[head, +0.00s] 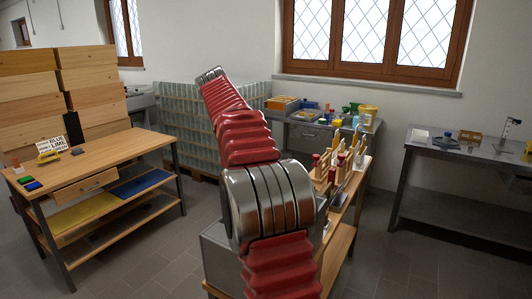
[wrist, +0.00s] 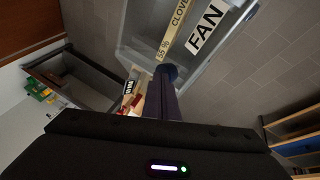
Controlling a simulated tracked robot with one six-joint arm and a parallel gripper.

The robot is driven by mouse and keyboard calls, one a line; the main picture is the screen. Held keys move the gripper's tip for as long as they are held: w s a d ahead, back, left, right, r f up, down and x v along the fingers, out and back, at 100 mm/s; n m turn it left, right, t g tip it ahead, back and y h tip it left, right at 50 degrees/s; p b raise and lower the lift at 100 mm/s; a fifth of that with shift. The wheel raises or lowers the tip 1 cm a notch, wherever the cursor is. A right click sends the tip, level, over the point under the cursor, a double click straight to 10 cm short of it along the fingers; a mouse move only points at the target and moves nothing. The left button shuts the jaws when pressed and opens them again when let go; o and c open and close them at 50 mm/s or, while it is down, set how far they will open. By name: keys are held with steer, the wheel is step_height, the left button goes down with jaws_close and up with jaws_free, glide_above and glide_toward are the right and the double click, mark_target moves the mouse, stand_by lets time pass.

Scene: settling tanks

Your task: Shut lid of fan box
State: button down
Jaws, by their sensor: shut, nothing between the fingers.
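The fan box (wrist: 227,40) is at the top of the wrist view, a pale grey box cut off by the frame edge. It carries a white label reading "FAN" (wrist: 206,28) and a cream strip (wrist: 174,28) whose text is partly hidden. I cannot tell which surface is the lid or how far it stands open. My gripper (wrist: 168,73) is shut and empty, with its dark fingertips overlapping the box's lower edge in the picture. Whether they touch it, I cannot tell. In the head view my raised red arm hides part of the middle, and the gripper is not clearly seen.
A wooden workbench (head: 112,152) with a drawer stands at left. A steel table (head: 455,149) stands at right. Behind my arm, a wooden-topped bench (head: 347,202) holds several small items. Stacked crates (head: 188,125) stand at the back. Tiled floor (head: 385,265) is open at front right.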

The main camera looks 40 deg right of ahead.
steer(key=shift+g+h, duration=0.3)
steer(key=shift+g, duration=0.4)
steer(key=w+f, duration=0.1)
steer(key=f, duration=0.1)
steer(key=w+a+f, duration=0.1)
steer(key=w+f, duration=0.1)
steer(key=f, duration=0.1)
steer(key=w+f, duration=0.1)
steer(key=f, duration=0.1)
steer(key=shift+w+a+f, duration=0.3)
steer(key=shift+a+f, duration=0.05)
steer(key=shift+w+a+f, duration=0.1)
steer(key=shift+w+f, duration=0.05)
steer(key=shift+f, duration=0.65)
steer(key=shift+w+a+f, duration=0.1)
steer(key=shift+f, duration=0.7)
steer(key=d+v, duration=0.1)
steer(key=v, duration=1.4)
steer(key=shift+s+r, duration=0.4)
steer(key=shift+r, duration=0.1)
steer(key=shift+a, duration=0.15)
